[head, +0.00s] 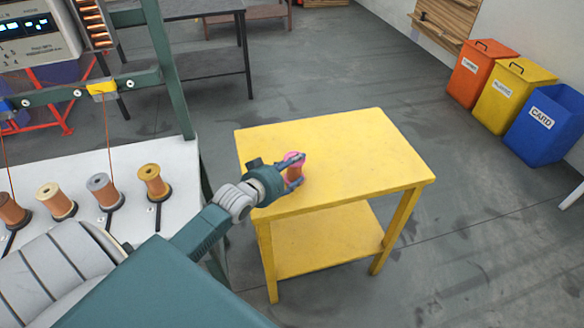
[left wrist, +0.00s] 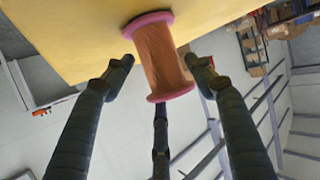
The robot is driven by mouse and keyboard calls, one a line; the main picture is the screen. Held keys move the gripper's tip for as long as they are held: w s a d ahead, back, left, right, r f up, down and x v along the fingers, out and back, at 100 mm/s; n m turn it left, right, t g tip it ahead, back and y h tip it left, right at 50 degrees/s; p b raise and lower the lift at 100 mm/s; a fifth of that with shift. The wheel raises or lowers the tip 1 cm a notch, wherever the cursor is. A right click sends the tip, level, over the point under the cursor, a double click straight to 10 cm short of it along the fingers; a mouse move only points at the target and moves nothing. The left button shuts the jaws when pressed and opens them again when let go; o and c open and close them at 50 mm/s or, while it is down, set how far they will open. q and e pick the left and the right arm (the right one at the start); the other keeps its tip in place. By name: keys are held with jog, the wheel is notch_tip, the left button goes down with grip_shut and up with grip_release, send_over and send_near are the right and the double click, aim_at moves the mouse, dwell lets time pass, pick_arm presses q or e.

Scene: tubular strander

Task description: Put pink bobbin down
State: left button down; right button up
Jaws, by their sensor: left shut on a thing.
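The pink bobbin (head: 291,157), with pink end flanges and copper-coloured wire, is at the left part of the yellow table (head: 345,150). My left gripper (head: 298,170) is shut on it. In the left wrist view the two fingers stand on either side of the bobbin (left wrist: 158,50), around its wound middle. One pink flange overlaps the yellow tabletop (left wrist: 75,30) there; I cannot tell whether it touches the surface. My right gripper is not in view.
The rest of the yellow tabletop is bare. A white bench (head: 90,165) at left holds several bobbins, such as one with a yellow flange (head: 153,180), beside a green machine frame (head: 165,70). Orange (head: 480,75), yellow (head: 512,92) and blue (head: 545,122) bins stand at far right.

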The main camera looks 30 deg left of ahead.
pick_arm(q)
jog(key=c, duration=0.6)
grip_release()
jog(key=shift+f, duration=0.1)
jog(key=shift+c, duration=0.2)
jog(key=v, duration=1.2)
jog(key=shift+r+b, duration=0.2)
jog(key=shift+b, duration=0.1)
jog(key=shift+f, duration=0.1)
